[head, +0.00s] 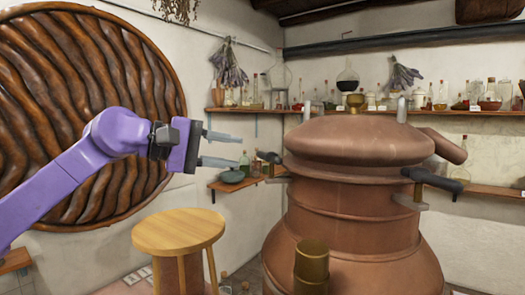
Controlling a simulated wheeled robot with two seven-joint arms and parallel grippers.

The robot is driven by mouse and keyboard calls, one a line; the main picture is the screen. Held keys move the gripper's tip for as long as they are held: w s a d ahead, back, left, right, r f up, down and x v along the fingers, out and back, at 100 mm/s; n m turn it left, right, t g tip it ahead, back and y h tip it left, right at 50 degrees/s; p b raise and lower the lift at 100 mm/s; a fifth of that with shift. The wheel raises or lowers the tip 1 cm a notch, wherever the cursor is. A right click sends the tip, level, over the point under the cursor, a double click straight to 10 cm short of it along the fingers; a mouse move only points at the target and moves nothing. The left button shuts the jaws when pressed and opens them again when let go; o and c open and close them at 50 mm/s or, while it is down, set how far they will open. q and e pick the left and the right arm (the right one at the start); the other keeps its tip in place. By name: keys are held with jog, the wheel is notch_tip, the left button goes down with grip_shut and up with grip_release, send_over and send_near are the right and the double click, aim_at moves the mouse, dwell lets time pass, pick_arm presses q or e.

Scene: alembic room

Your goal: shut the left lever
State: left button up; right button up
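The large copper alembic (345,215) stands right of centre with its domed lid (355,138) on top. The left lever (268,157) is a short dark handle at the alembic's left side, by a small metal bracket; it points up and to the left, away from the lid. The right lever (432,180) is a dark handle at the pot's right side. My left gripper (236,150) comes in from the left. Its two grey fingers are apart with nothing between them, and their tips are a little left of the left lever, not visibly touching it. My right gripper is out of view.
A round wooden stool (178,230) stands below my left arm. A brass cylinder (311,266) is at the pot's front. A small wall shelf (240,184) with a green bowl (232,176) and bottles is behind my gripper. A long shelf of glassware runs along the back wall.

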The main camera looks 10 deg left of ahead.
aim_at(260, 156)
pick_arm(q)
jog(key=p+x, duration=0.3)
jog(key=x, duration=0.4)
jog(key=shift+w+d, duration=0.25)
jog(key=shift+d, duration=0.05)
jog(key=shift+w+d+f, duration=0.15)
jog(key=shift+w+d, duration=0.05)
jog(key=shift+s+a, duration=0.1)
jog(key=shift+s, duration=0.1)
grip_shut()
